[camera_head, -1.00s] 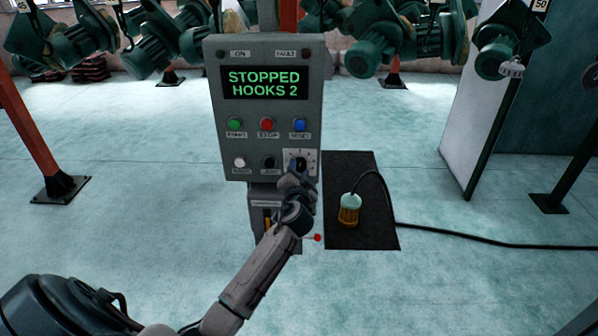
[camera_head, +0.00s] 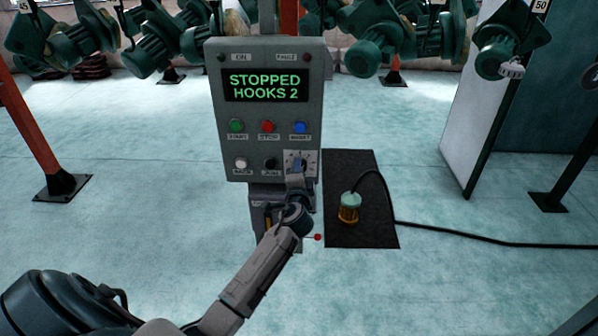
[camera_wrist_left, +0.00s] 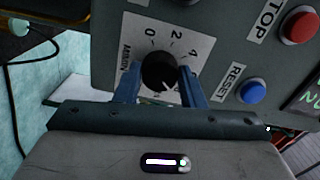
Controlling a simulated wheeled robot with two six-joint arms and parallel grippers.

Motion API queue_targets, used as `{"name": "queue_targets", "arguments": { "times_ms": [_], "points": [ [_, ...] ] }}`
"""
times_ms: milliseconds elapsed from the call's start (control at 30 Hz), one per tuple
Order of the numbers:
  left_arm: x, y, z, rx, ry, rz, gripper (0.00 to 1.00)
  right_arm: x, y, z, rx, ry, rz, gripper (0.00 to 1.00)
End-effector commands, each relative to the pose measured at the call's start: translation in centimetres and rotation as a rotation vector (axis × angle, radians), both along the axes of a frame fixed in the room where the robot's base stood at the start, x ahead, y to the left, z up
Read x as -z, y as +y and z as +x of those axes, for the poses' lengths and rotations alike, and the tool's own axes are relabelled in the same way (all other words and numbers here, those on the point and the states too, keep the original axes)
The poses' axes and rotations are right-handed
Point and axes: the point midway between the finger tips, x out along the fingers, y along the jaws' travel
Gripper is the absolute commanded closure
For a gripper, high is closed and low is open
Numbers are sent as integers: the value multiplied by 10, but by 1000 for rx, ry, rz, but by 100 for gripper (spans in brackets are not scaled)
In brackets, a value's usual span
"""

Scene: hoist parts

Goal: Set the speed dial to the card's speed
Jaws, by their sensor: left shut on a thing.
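The speed dial is a black round knob (camera_wrist_left: 160,70) on a white plate (camera_wrist_left: 143,35) marked 0, 2 and 4, with more of the scale hidden. A small pale mark shows on the knob's lower right edge in the wrist view. My left gripper (camera_wrist_left: 159,88) has its two blue fingers on either side of the knob and is shut on it. In the head view the left gripper (camera_head: 296,176) covers the lower part of the dial plate (camera_head: 310,158). I cannot make out a speed card. My right gripper is out of view.
The grey control panel (camera_head: 215,110) reads STOPPED HOOKS 2. Start (camera_head: 236,126), stop (camera_head: 268,126) and blue reset (camera_head: 300,127) buttons sit above the dial. Green hoists (camera_head: 150,50) hang behind.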

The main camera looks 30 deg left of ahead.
Motion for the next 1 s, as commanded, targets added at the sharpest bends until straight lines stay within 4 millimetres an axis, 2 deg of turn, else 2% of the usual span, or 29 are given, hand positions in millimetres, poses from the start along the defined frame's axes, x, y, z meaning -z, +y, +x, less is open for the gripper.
{"name": "queue_targets", "arguments": {
  "times_ms": [400,433,533,833,1000],
  "points": [
    [1,0,0,1,4,5,87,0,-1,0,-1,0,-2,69],
    [1,0,0,1,4,5,60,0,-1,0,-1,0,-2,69],
    [0,0,0,1,3,4,42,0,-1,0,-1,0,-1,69],
    [1,-1,-1,0,3,4,42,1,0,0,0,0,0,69],
    [3,-10,-15,2,1,3,42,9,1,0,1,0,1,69]
  ]
}}
